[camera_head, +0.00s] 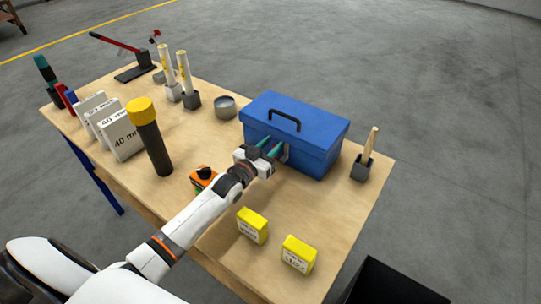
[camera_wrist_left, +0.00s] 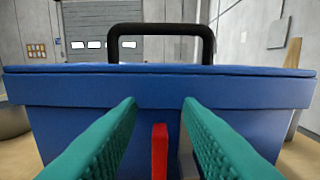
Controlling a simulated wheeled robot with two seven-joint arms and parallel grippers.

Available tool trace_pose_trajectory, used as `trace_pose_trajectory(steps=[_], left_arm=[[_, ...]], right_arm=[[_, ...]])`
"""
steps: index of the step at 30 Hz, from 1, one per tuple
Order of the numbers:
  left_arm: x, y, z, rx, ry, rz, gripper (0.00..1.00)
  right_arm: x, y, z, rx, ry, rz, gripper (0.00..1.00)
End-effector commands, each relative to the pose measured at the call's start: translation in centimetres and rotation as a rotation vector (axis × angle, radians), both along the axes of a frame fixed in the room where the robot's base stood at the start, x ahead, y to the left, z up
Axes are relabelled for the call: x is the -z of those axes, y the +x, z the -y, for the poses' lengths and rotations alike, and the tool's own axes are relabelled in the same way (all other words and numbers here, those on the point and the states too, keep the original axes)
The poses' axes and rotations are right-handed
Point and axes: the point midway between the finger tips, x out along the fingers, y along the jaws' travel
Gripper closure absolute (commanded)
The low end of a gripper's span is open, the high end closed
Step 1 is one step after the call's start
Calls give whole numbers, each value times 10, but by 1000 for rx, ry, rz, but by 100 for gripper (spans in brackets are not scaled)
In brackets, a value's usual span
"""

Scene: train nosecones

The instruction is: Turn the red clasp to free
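The red clasp (camera_wrist_left: 159,152) stands upright on the front of the blue toolbox, low in the left wrist view. The toolbox (camera_head: 294,130) sits shut on the table with its black handle (camera_head: 285,118) on the lid; its front wall also fills the left wrist view (camera_wrist_left: 75,125). My left gripper (camera_head: 273,149) is at the toolbox's front. Its teal fingers (camera_wrist_left: 159,105) are open, one on each side of the clasp, with gaps visible between them and it. In the head view the clasp is hidden by the gripper. My right gripper is not in view.
Two yellow boxes (camera_head: 252,225) (camera_head: 298,254) lie front right on the table. An orange tool (camera_head: 203,177) is beside my left arm. A dark cylinder with yellow cap (camera_head: 150,135) stands left. A holder with a wooden handle (camera_head: 362,168) is right of the toolbox.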

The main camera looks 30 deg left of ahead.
Motion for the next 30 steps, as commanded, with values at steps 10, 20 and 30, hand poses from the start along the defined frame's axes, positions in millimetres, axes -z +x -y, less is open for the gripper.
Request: trace_pose_trajectory(steps=[10,20,30], left_arm=[[-50,0,0,0,-1,0,67],[-54,0,0,0,-2,-1,67],[-66,0,0,0,-1,-1,67]], right_arm=[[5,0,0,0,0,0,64],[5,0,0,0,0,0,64],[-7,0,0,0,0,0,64]])
